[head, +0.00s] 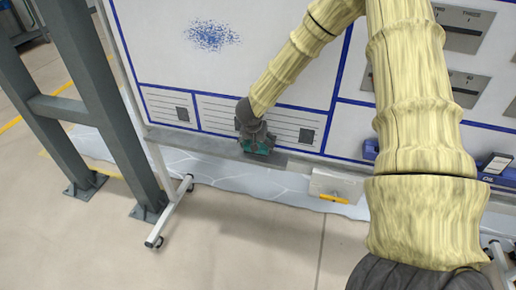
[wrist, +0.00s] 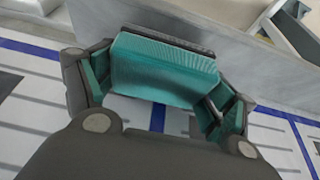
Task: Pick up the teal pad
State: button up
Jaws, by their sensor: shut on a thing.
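The teal pad (wrist: 163,70) is a ribbed teal block with a dark backing strip along its far edge. In the wrist view it sits between the two fingers of my gripper (wrist: 158,88), which is shut on it from both sides. In the head view my gripper (head: 256,140) is at the grey ledge along the bottom of the whiteboard, and a little of the teal pad (head: 258,149) shows below it. Whether the pad touches the ledge cannot be told.
The whiteboard (head: 215,70) has blue lines and a blue ink smudge. Its grey ledge (head: 200,146) runs below. A white block with a yellow marker (head: 333,198) is to the right of the pad. A grey steel post (head: 95,90) stands at left.

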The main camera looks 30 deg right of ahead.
jog(key=shift+r, duration=0.5)
jog(key=s+a+b, duration=0.1)
jog(key=s+a, duration=0.3)
jog(key=s, duration=0.3)
jog(key=s+a+r+b, duration=0.1)
jog(key=s+a+b, duration=0.1)
jog(key=s+a, duration=0.2)
jog(key=s, duration=0.3)
jog(key=shift+r, duration=0.2)
jog(key=shift+w, duration=0.1)
